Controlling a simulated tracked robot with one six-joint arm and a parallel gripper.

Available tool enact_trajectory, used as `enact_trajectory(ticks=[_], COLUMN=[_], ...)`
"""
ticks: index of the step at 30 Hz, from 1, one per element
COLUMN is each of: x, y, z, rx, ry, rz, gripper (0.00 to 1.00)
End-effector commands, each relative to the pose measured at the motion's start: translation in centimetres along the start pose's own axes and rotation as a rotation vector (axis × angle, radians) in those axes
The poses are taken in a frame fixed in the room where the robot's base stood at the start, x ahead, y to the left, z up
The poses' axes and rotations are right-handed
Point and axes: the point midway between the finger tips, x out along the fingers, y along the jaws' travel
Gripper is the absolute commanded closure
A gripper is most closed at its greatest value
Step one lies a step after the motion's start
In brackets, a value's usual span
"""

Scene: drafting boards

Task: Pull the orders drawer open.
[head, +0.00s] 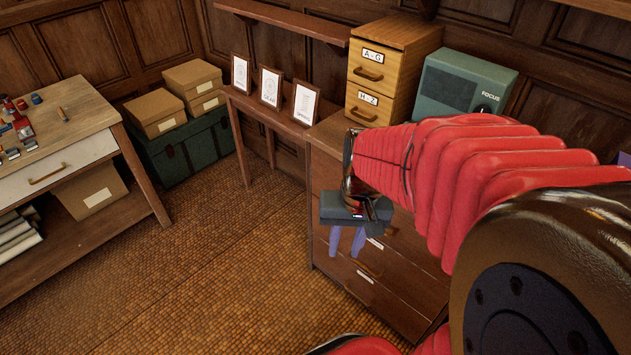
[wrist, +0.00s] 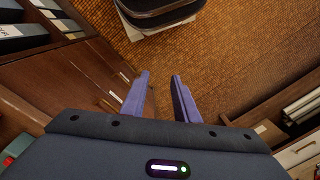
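A wooden chest of drawers (head: 325,185) stands in the middle of the head view, partly hidden by my red arm. Its lower drawer fronts (head: 400,285) show pale labels and brass handles (head: 358,293); the label text is too small to read, so I cannot tell which is the orders drawer. The drawers I can see look shut. My gripper (head: 346,250) hangs in front of the chest with its purple fingers down, open and empty. In the wrist view the fingers (wrist: 160,76) are apart, with the chest's drawer front (wrist: 88,78) to their left.
A small file cabinet (head: 398,62) labelled A-G and H-Z and a teal device (head: 462,85) stand on the chest. A side table (head: 262,112) with framed cards is left of it. A workbench (head: 75,125) stands far left. The floor (head: 220,260) between is clear.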

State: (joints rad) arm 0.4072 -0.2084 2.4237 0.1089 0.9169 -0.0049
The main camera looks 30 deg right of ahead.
Motion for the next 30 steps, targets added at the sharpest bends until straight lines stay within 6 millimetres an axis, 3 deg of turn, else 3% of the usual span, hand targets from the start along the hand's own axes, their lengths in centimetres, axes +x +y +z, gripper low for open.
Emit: enact_trajectory(ticks=[12,30], x=[6.3,15.4], y=[3.5,6.8], z=[-0.9,-1.3], rx=[0.246,0.585], ry=[-0.218,-0.461], rz=[-0.112,-0.383], gripper=[0.72,0.72])
